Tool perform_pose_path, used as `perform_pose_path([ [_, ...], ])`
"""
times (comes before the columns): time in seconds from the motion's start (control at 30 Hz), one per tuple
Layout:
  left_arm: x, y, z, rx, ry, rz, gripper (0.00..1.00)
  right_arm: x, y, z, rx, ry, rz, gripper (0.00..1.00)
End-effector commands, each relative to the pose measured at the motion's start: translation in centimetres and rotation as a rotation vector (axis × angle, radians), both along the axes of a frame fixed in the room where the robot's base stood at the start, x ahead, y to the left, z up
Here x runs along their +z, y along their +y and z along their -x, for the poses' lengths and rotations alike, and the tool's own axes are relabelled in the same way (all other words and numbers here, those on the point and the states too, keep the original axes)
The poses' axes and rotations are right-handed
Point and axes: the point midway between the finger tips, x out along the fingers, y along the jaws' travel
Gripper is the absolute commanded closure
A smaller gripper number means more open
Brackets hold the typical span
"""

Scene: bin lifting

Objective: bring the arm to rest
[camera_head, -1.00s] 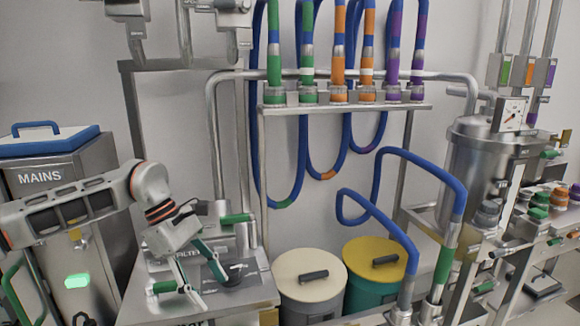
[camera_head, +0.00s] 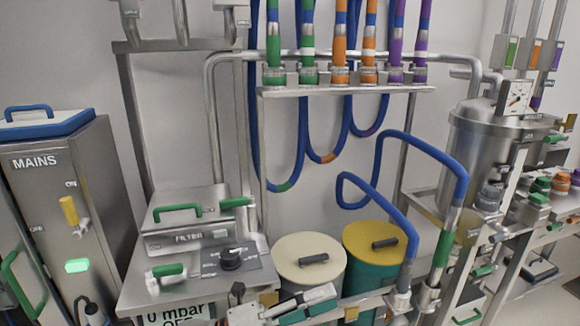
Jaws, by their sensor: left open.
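My left gripper (camera_head: 325,299) is low in the picture, at the bottom edge near the middle. Its teal-and-grey fingers point right and are apart, with nothing visible between them. It appears in front of the cream-lidded bin (camera_head: 309,256); I cannot tell how far from it. Most of my left arm is out of the frame. My right gripper is not in view.
The filter bench (camera_head: 195,285) with a black knob (camera_head: 231,258) is to the left of the gripper. The MAINS cabinet (camera_head: 45,190) stands far left. A yellow-lidded bin (camera_head: 381,246) and blue hoses (camera_head: 462,183) are to the right.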

Motion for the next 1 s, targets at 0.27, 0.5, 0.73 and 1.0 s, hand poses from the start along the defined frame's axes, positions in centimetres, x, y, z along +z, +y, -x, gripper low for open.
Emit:
perform_pose_path([
  [0.27, -6.4, 6.1, -2.6, 0.294, 0.628, 0.301, 0.47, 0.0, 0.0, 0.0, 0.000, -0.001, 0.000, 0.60],
  [0.5, -17.4, 14.3, -0.7, 0.569, 1.175, 0.547, 0.47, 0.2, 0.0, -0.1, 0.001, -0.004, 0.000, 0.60],
  [0.73, -28.4, 21.8, 6.6, 0.835, 1.623, 0.761, 0.47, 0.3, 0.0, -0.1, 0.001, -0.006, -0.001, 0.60],
  [1.0, -34.1, 25.8, 13.4, 1.007, 1.864, 0.889, 0.47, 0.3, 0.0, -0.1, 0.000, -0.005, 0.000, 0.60],
])
